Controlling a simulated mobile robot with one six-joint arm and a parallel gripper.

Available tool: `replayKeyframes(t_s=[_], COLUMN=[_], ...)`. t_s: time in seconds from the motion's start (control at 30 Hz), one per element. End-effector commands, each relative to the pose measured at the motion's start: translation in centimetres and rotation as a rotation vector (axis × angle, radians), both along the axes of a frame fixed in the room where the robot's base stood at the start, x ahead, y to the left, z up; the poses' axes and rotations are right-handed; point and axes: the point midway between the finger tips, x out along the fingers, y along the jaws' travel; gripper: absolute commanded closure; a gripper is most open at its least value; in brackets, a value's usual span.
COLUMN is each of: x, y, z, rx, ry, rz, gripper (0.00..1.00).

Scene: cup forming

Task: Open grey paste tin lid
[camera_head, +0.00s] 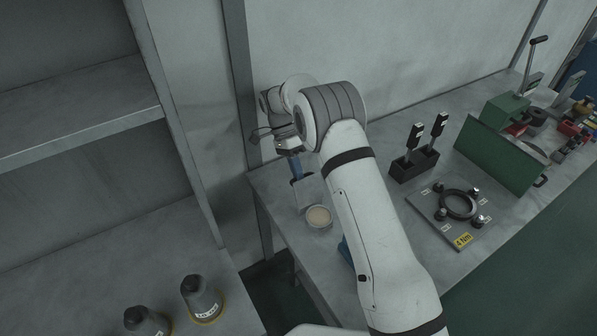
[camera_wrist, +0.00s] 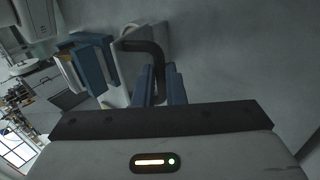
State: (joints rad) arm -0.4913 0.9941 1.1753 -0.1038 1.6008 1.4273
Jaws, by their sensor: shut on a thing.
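A small round tin (camera_head: 319,217) with a pale beige round face stands near the left end of the bench. I cannot tell whether that face is a lid or paste. My gripper (camera_wrist: 160,82) has blue fingers, shut on a black bent handle (camera_wrist: 148,49) in the wrist view. What the handle belongs to is mostly hidden. In the head view my arm reaches over the bench, and the fingertips are hard to make out behind and left of the tin. A blue upright part (camera_head: 296,168) shows there above a small grey block (camera_head: 304,191).
A black holder (camera_head: 413,168) with two upright tools stands right of my arm. Two dark-capped bottles (camera_head: 201,298) stand lower left. Shelving is at left, a wall behind.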

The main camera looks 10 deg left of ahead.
Motion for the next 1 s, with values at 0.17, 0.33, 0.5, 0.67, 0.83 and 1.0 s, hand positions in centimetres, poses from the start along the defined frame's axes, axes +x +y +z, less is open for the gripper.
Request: replayKeyframes(t_s=[0.17, 0.33, 0.5, 0.67, 0.83, 1.0], x=[-0.1, -0.1, -0.1, -0.1, -0.1, -0.1], y=[-0.2, -0.1, 0.1, 0.3, 0.4, 0.4], z=[-0.7, -0.7, -0.5, -0.3, 0.0, 1.4], rx=[-0.007, -0.007, -0.004, -0.003, -0.002, -0.002], ry=[0.003, 0.002, 0.0, -0.001, -0.002, -0.003], rz=[0.004, 0.007, 0.007, 0.01, 0.01, 0.01], gripper=[1.0, 0.86, 0.73, 0.67, 0.67, 0.67])
